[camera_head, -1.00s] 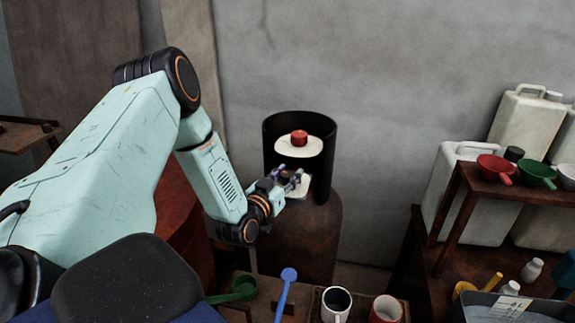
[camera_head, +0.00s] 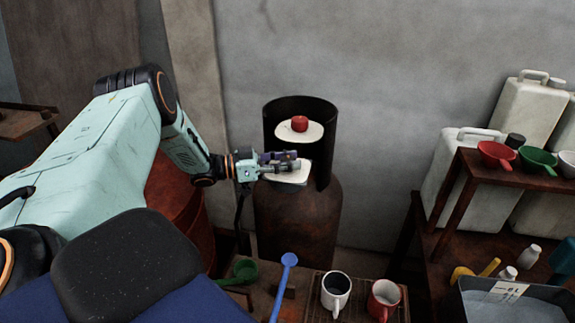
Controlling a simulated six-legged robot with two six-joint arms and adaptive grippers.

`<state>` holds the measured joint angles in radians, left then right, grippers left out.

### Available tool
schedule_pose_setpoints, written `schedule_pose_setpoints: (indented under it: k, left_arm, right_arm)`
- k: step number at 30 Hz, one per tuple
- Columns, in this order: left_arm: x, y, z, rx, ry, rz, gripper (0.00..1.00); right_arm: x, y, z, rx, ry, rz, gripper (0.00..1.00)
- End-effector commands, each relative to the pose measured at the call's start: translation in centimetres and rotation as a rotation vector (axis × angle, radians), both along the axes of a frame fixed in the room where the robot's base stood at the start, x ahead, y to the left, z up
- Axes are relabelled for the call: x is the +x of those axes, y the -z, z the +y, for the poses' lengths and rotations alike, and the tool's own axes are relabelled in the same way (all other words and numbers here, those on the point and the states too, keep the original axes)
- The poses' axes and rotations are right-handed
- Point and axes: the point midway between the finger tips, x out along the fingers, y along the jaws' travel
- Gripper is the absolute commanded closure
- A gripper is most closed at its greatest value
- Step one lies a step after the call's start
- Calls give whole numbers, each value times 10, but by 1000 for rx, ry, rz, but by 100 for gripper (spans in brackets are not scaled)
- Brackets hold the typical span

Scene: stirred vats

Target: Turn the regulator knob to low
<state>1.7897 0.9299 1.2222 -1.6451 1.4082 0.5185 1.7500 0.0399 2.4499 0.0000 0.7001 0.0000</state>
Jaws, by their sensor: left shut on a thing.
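A rusty gas cylinder (camera_head: 298,225) stands by the wall with a dark open collar (camera_head: 325,150) on top. Inside the collar is a red knob (camera_head: 299,123) on a round cream disc (camera_head: 287,133). A second, pale plate (camera_head: 293,177) sits lower, at the front of the collar. My left gripper (camera_head: 294,161) comes in from the left, its fingers pointing right across the pale plate. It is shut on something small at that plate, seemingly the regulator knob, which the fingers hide. The red knob above is clear of the fingers. My right gripper is out of view.
In front is a low table with a green scoop (camera_head: 246,270), a blue ladle (camera_head: 289,262), a white mug (camera_head: 336,291) and a red mug (camera_head: 383,299). A shelf (camera_head: 470,172) with pans and white canisters (camera_head: 455,165) stands right. A red drum (camera_head: 180,205) is left.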

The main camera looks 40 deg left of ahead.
Motion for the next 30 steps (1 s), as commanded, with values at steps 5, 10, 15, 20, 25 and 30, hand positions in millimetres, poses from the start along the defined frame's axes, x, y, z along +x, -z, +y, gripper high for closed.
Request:
schedule_pose_setpoints:
  k: [5, 10, 15, 20, 25, 30]
  left_arm:
    - [2, 3, 0, 1, 114, -4, 95]
    - [2, 2, -1, 0, 187, -4, 95]
    - [1, 1, -1, -3, 229, -2, 95]
    - [1, 0, -1, -2, 243, -2, 95]
    - [1, 0, -2, -3, 246, -1, 95]
    - [1, -1, -2, -3, 245, -1, 95]
  right_arm:
    - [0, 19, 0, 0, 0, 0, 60]
    - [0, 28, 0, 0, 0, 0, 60]
    - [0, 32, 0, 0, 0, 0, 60]
    - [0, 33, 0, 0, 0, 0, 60]
    - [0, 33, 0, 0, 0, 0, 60]
    - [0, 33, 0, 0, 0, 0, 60]
